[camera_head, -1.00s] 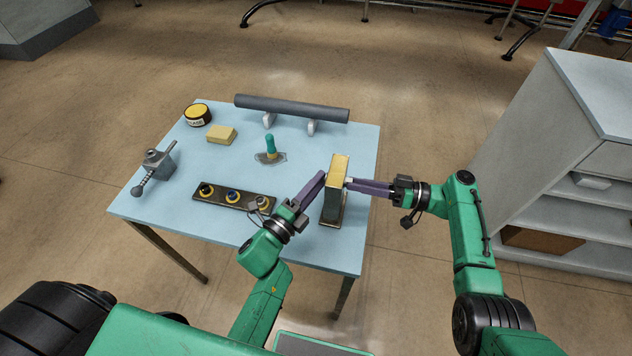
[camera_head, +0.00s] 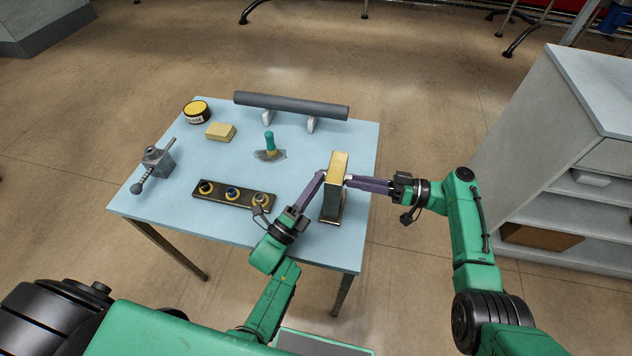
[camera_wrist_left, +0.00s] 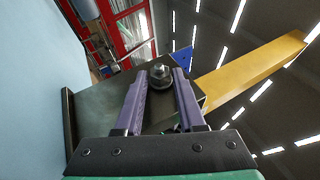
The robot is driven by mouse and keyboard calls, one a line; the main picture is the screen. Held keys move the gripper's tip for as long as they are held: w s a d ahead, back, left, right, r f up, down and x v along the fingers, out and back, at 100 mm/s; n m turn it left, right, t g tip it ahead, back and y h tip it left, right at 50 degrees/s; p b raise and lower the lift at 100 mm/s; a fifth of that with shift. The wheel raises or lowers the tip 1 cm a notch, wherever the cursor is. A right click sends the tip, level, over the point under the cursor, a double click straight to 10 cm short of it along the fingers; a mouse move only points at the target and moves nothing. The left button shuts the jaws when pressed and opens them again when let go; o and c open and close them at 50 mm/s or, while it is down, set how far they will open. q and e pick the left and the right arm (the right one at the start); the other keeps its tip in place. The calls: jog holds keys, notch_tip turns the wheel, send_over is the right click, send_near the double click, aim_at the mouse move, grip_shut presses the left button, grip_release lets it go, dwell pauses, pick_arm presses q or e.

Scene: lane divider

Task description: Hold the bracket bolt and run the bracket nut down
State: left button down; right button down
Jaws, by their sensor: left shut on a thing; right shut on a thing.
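The bracket (camera_head: 333,207) is an upright dark plate with a yellow top on the table's right side; it fills the middle of the left wrist view (camera_wrist_left: 100,108). My left gripper (camera_head: 322,174) reaches its left face. In the left wrist view its purple fingers (camera_wrist_left: 163,76) are shut around the grey bracket nut (camera_wrist_left: 160,73), which has a round washer-like base against the plate. My right gripper (camera_head: 347,181) is shut at the bracket's right face, where the bolt is hidden by the fingers and plate.
A dark strip (camera_head: 218,199) with several ringed pieces lies left of the bracket. A teal-handled tool (camera_head: 269,144), a yellow block (camera_head: 220,132), a round tin (camera_head: 197,112), a grey vise-like tool (camera_head: 156,164) and a grey pipe on supports (camera_head: 291,106) share the table. A grey shelf (camera_head: 560,170) stands at right.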

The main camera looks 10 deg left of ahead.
pick_arm(q)
jog(key=shift+a+f, duration=0.1)
jog(key=shift+f, duration=0.05)
jog(key=c, duration=0.6)
grip_release()
jog(key=shift+c, duration=0.2)
jog(key=shift+s, duration=0.1)
